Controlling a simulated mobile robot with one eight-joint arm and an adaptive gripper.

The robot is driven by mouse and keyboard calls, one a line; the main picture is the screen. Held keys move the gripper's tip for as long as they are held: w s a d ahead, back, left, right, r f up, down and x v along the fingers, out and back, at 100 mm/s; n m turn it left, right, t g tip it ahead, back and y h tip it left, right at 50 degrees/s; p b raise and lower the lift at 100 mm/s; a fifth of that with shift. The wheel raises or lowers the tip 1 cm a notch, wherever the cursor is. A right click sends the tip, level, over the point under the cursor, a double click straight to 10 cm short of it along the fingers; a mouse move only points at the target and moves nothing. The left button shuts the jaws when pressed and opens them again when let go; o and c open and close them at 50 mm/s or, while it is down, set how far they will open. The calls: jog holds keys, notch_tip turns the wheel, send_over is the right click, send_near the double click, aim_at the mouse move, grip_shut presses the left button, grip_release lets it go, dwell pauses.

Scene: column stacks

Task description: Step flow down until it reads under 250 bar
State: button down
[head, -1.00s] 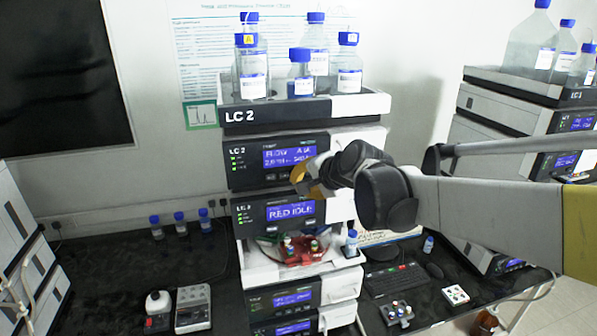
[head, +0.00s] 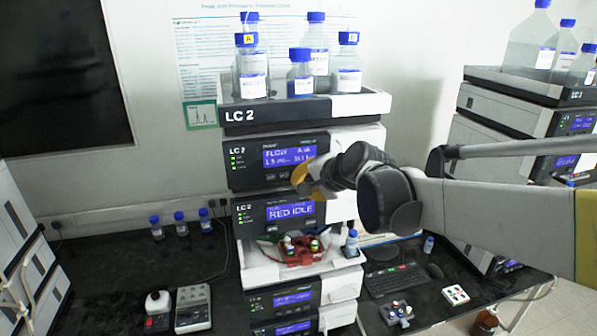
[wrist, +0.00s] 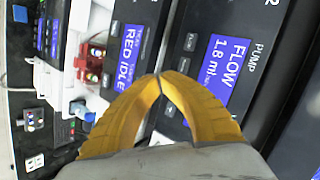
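The LC 2 pump module (head: 245,162) has a blue display (head: 290,156) headed FLOW. In the wrist view the display (wrist: 222,68) reads FLOW 1.8 ml; the pressure figure beside it in the head view is too blurred to read surely. Several dark buttons lie along the display's lower edge, one near the fingertips (wrist: 168,105). My gripper (head: 299,178) is in front of the pump's lower right edge. In the wrist view its yellow fingertips (wrist: 158,78) meet, with nothing held. I cannot tell whether they touch a button.
Below the pump is a module whose display reads RED IDLE (head: 291,210). Under it, a red rack with vials (head: 303,250) sits on an open tray. Blue-capped bottles (head: 300,76) stand on top of the stack. Another LC stack (head: 520,100) stands at the right.

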jog(key=shift+s+d, duration=0.1)
jog(key=shift+s, duration=0.15)
jog(key=s, duration=0.2)
jog(key=s+d, duration=0.1)
jog(key=s, duration=0.1)
jog(key=shift+s+d, duration=0.2)
jog(key=shift+s, duration=0.2)
dwell(0.5)
jog(key=s+d+f+n+h+b, duration=0.2)
jog(key=s+d+f+b, duration=0.4)
jog(key=f+b, duration=0.5)
jog(key=s+d+f+n+g+h+b, duration=0.1)
jog(key=s+d+f+b, duration=0.4)
jog(key=s+f+b, duration=0.5)
jog(key=s+d+f+n+g+h+b, duration=0.1)
jog(key=s+d+f+n+h+b, duration=0.2)
jog(key=s+f+b, duration=0.6)
jog(key=d+f+n+b, duration=0.2)
jog(key=d+f+b, duration=0.1)
jog(key=f, duration=1)
jog(key=shift+d+b, duration=0.35)
jog(key=shift+b, duration=0.35)
jog(key=shift+f, duration=0.15)
dwell(1.3)
